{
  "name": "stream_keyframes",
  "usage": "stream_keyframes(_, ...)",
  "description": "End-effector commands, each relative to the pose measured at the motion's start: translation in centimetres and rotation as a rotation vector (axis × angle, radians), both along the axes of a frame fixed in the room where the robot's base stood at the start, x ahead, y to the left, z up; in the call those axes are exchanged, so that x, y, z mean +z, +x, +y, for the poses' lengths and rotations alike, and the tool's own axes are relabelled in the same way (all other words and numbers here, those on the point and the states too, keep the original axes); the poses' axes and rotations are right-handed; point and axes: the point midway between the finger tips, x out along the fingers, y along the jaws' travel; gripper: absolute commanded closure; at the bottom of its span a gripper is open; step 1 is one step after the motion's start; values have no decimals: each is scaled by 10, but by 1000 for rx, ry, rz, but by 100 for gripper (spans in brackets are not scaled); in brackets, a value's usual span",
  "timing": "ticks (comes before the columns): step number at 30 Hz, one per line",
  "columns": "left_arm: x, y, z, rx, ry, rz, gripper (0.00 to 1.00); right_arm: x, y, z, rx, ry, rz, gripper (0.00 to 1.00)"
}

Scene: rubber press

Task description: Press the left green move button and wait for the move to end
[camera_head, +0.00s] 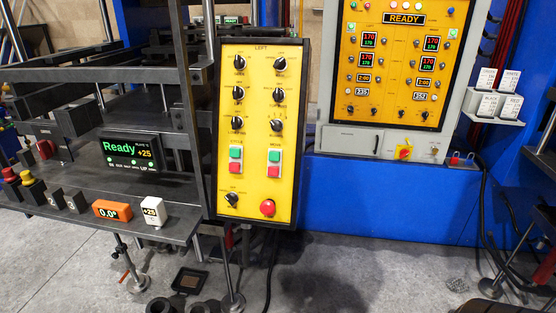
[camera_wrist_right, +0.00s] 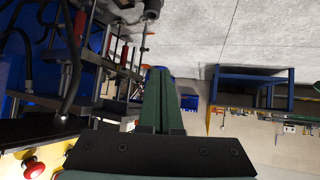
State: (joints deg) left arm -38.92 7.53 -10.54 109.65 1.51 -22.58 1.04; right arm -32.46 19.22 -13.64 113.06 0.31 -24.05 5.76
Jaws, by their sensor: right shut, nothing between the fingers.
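The yellow control panel (camera_head: 258,60) headed LEFT stands upright in the middle of the head view. It carries two green buttons side by side, a left one (camera_head: 236,154) and a right one (camera_head: 275,155). Each sits above a red button. My left gripper is in neither view.
A red mushroom button (camera_head: 268,208) sits low on the panel. A dark display (camera_head: 128,150) at left reads Ready +25. A larger yellow panel (camera_head: 390,60) reading READY stands behind right. A red button (camera_wrist_right: 33,168) shows at lower left in the wrist view. The grey floor (camera_head: 350,265) is mostly open.

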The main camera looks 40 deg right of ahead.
Motion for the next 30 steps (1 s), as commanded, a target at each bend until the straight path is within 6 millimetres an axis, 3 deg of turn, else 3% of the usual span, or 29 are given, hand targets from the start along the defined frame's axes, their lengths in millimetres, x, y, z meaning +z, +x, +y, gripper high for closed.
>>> stream_keyframes(3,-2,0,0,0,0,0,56,29,30,-12,81,-69,-81,100)
stream_keyframes(12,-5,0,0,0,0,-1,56,100,81,-39,235,-241,-234,100)
stream_keyframes(21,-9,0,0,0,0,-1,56,172,110,-69,342,-442,-346,100)
stream_keyframes(30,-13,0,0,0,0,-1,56,243,122,-107,385,-662,-419,100)
